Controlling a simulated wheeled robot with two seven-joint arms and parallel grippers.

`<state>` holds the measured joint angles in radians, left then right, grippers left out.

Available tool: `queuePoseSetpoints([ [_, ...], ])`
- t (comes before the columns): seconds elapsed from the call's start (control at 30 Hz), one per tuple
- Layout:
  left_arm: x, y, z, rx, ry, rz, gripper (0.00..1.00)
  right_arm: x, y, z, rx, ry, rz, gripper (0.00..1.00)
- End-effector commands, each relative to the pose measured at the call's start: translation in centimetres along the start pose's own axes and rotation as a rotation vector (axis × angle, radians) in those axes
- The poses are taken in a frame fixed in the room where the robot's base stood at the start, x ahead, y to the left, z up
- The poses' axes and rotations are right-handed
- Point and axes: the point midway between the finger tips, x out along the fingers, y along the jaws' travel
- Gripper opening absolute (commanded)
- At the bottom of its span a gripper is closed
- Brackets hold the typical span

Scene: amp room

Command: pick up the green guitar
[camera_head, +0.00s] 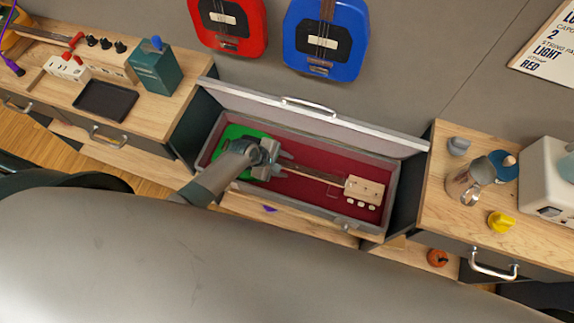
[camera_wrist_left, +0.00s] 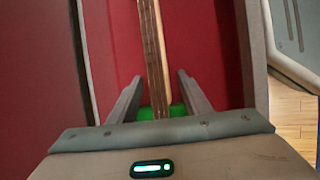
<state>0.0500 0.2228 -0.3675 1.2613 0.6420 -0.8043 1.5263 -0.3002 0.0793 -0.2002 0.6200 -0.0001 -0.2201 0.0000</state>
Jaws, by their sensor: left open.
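The green guitar (camera_head: 237,131) lies in an open case lined in dark red (camera_head: 330,195), its body at the left end and its pale headstock (camera_head: 363,190) at the right end. My left gripper (camera_head: 284,164) is over the guitar where the body meets the neck and hides part of the body. In the left wrist view, the open fingers (camera_wrist_left: 160,78) stand on either side of the neck (camera_wrist_left: 153,50), with gaps on both sides. A bit of green body (camera_wrist_left: 146,113) shows near the finger bases. My right gripper is not in view.
The case lid (camera_head: 310,112) stands raised at the back. A wooden cabinet (camera_head: 125,112) with a black tray (camera_head: 105,101) is at left; another cabinet (camera_head: 450,215) with a metal mug (camera_head: 463,187) is at right. Red (camera_head: 229,25) and blue (camera_head: 325,35) guitars hang behind.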

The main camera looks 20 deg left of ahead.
Motion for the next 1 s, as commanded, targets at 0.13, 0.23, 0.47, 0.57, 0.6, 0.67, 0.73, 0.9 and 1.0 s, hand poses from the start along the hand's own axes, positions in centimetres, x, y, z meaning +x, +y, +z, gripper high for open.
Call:
queuePoseSetpoints([
  [0.13,-0.01,-0.01,0.0,0.0,0.0,0.0,0.39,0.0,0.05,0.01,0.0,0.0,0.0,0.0],
  [0.23,-0.01,-0.01,0.0,0.0,0.0,0.0,0.16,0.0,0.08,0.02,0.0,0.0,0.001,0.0],
  [0.47,-0.02,-0.01,0.0,0.0,0.0,0.0,0.0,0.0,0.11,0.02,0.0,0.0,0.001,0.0],
  [0.57,-0.02,-0.01,0.0,0.0,0.0,0.0,0.0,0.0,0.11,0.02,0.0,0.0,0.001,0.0],
  [0.6,-0.02,-0.01,0.0,0.0,0.0,0.0,0.0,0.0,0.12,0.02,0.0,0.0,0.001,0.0],
  [0.67,-0.02,-0.01,-0.01,0.0,0.0,0.0,0.0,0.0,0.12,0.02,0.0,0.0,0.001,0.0],
  [0.73,-0.02,-0.02,-0.01,0.0,0.0,0.0,0.0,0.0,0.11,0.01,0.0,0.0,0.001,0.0],
  [0.9,-0.02,-0.02,-0.01,0.0,0.0,0.0,0.0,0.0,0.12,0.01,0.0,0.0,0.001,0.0],
  [1.0,-0.02,-0.02,-0.01,0.0,0.0,-0.001,0.0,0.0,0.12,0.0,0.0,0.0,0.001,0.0],
])
